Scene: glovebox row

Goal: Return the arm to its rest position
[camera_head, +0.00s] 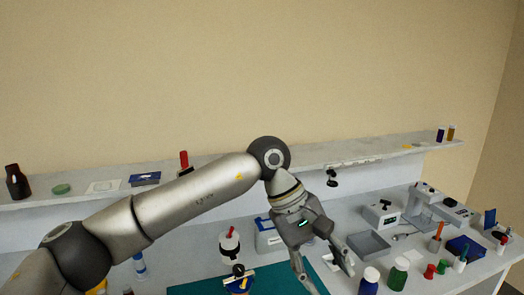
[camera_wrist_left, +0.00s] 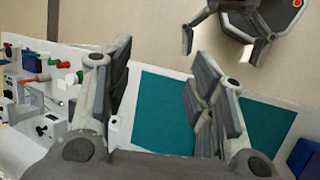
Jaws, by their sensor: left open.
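My left arm (camera_head: 190,200) reaches in from the left across the bench in the head view, bent at a dark joint, with its gripper (camera_head: 325,275) pointing down over the bench. In the left wrist view the two fingers of my left gripper (camera_wrist_left: 160,85) stand wide apart with nothing between them, above a teal mat (camera_wrist_left: 165,110). My right gripper (camera_wrist_left: 222,45) shows at the top right of the left wrist view, its fingers spread and empty. It does not show in the head view.
The air above the shelf is clear.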

